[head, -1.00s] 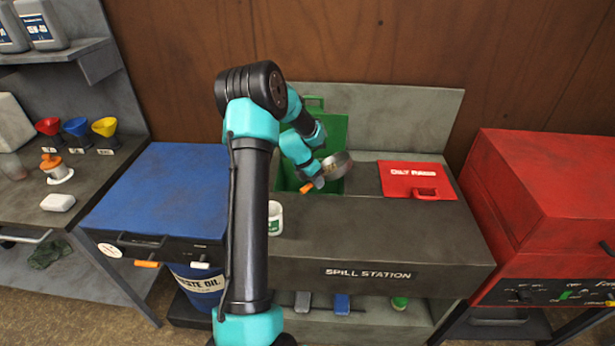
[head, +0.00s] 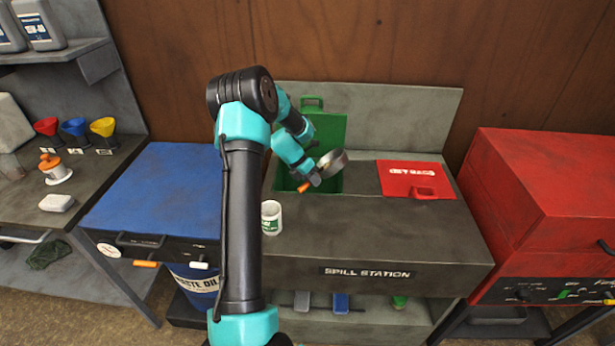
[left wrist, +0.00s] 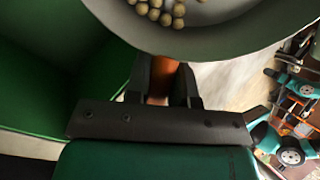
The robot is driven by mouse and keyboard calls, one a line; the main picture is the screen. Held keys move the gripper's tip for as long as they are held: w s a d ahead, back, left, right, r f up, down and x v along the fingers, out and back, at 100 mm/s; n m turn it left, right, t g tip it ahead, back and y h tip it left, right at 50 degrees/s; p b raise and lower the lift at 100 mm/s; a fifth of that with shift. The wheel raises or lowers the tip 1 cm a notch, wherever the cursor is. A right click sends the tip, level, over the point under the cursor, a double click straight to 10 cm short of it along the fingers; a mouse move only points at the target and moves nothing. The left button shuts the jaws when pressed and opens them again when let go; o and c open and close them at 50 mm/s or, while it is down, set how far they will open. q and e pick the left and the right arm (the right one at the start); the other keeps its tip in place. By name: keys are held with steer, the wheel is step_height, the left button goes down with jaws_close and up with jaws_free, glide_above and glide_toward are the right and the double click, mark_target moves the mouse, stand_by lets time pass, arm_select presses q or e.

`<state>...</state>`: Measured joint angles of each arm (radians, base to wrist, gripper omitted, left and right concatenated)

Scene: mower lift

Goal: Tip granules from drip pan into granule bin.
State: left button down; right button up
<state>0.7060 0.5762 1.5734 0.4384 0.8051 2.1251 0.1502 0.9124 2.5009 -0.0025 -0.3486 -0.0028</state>
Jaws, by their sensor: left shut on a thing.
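The drip pan (head: 332,163) is a round metal pan with an orange handle (head: 305,187). My left gripper (head: 316,178) is shut on that handle, and in the left wrist view the orange handle (left wrist: 162,78) sits between the fingers. The pan (left wrist: 215,38) holds several pale round granules (left wrist: 160,8) near the top edge of that view. The green granule bin (head: 327,130) is set in the spill station with its lid raised. The pan is above the bin's right side, tilted in the head view. My right gripper is not in view.
The spill station (head: 400,225) has a red lid (head: 412,180) right of the bin. A blue-topped cabinet (head: 170,190) is at left, a red cabinet (head: 555,180) at right.

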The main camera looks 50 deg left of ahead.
arm_select(q)
steer(key=shift+s+a+r+t+h, duration=0.15)
steer(key=shift+a+t+h, duration=0.1)
steer(key=shift+t+h, duration=0.65)
stand_by(0.8)
